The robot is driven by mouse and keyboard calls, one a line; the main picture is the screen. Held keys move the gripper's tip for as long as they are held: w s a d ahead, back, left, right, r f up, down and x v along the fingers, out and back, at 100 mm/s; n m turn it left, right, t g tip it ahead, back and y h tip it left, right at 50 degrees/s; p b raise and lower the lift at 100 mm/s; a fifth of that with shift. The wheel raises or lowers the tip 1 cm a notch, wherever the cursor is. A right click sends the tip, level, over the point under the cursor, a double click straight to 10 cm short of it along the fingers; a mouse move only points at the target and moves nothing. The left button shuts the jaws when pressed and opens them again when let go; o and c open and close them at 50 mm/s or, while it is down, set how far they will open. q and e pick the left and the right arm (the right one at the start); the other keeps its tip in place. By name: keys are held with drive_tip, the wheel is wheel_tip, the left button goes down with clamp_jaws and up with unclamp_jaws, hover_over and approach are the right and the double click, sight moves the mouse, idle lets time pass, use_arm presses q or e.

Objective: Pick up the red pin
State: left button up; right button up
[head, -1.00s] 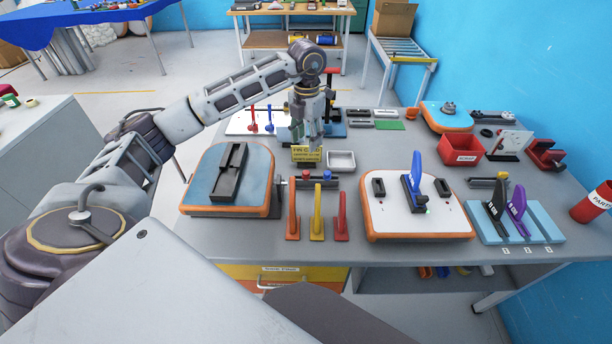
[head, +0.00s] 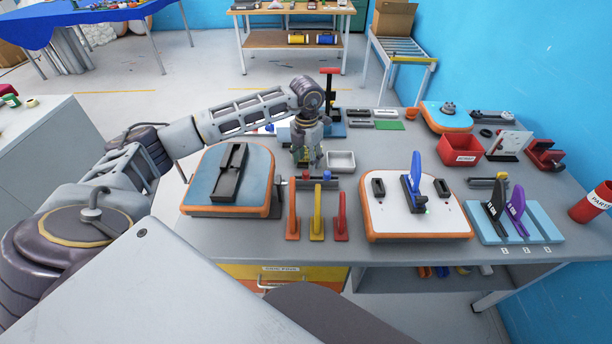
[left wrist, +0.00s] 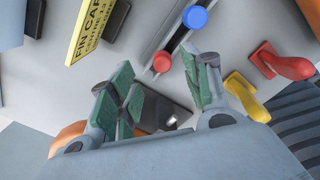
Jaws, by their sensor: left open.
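The red pin (head: 305,174) stands in a dark rail holder (head: 315,184), beside a blue pin (head: 327,175). In the left wrist view, the red pin (left wrist: 162,62) shows its round top just ahead of the fingertips, with the blue pin (left wrist: 195,17) farther up. My left gripper (head: 309,163) points down just behind the holder, above the table. Its fingers (left wrist: 163,82) are open and empty, with green pads apart. It partly hides the yellow sign in the head view. My right gripper is out of view.
A blue-topped board (head: 205,180) lies left and a white-topped board (head: 400,220) right. A small grey tray (head: 341,161) sits close to the gripper's right. The yellow sign (left wrist: 95,25) is nearby.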

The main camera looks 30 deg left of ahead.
sight(306, 172)
use_arm(q)
drive_tip(key=shift+s+f, duration=0.1)
drive_tip(key=shift+f, duration=0.45)
wheel_tip(306, 172, down, 3)
drive_tip(key=shift+s+d+r+p, duration=0.1)
drive_tip(key=shift+s+r+p, duration=0.05)
drive_tip(key=shift+p, duration=0.3)
drive_tip(key=shift+f, duration=0.7)
drive_tip(key=shift+c, duration=0.2)
drive_tip(key=c, duration=0.9)
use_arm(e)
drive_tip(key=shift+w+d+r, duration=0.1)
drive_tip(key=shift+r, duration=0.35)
